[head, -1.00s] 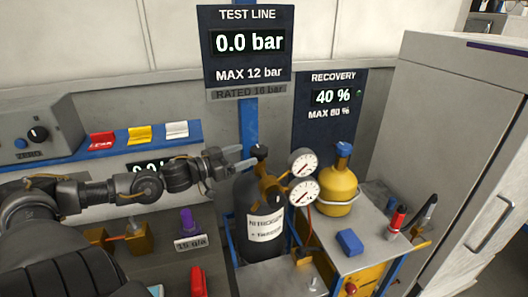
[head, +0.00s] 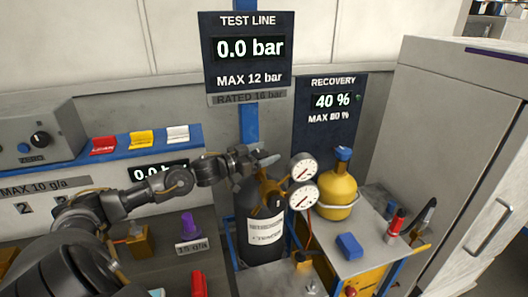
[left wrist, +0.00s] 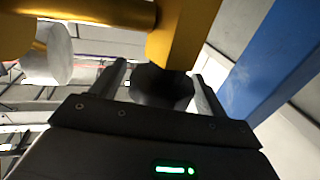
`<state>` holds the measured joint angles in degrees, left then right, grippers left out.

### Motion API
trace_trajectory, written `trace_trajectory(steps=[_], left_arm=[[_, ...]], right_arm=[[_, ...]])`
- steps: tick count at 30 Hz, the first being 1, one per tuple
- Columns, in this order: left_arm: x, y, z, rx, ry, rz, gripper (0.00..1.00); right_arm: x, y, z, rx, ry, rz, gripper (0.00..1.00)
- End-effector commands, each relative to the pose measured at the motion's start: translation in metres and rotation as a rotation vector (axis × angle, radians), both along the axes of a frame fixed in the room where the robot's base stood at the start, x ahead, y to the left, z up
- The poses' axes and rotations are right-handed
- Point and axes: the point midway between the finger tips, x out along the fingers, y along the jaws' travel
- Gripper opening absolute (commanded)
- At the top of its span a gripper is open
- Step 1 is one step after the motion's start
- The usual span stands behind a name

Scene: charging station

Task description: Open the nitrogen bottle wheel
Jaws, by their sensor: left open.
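The nitrogen bottle (head: 262,238) is a dark cylinder with a white label, standing upright left of the small cart. Its black wheel shows in the left wrist view (left wrist: 162,86), under a yellow fitting (left wrist: 183,35). My left gripper (head: 258,158) is at the top of the bottle. Its fingers are open, one on each side of the wheel, with small gaps seeming to show. In the head view the gripper mostly hides the wheel. My right gripper is not in view.
Two round gauges (head: 303,181) sit close right of my left gripper. A yellow bottle (head: 339,190) stands on the cart (head: 378,243) behind them. A blue post (head: 248,122) rises behind the bottle. A grey cabinet (head: 441,130) stands at the right.

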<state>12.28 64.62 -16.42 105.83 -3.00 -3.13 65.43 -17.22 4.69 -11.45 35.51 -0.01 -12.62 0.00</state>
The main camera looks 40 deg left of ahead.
Motion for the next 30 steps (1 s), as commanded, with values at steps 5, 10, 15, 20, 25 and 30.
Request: trace_trajectory(steps=[5,10,15,20,25,30], left_arm=[[0.002,-0.001,0.000,0.000,0.001,-0.001,0.75],[0.002,-0.001,-0.001,0.000,0.001,0.000,0.72],[0.002,-0.001,0.000,0.000,0.000,0.000,0.50],[0.001,-0.001,0.000,0.000,0.000,0.000,0.30],[0.001,-0.001,0.000,-0.001,0.000,0.011,0.30],[0.002,0.000,0.001,-0.002,0.002,0.066,0.30]], right_arm=[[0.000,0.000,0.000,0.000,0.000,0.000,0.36],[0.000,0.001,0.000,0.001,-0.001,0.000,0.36],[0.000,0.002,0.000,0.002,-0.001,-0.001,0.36],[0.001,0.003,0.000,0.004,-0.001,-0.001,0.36],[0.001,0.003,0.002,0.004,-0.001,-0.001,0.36],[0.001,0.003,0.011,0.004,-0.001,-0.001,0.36]])
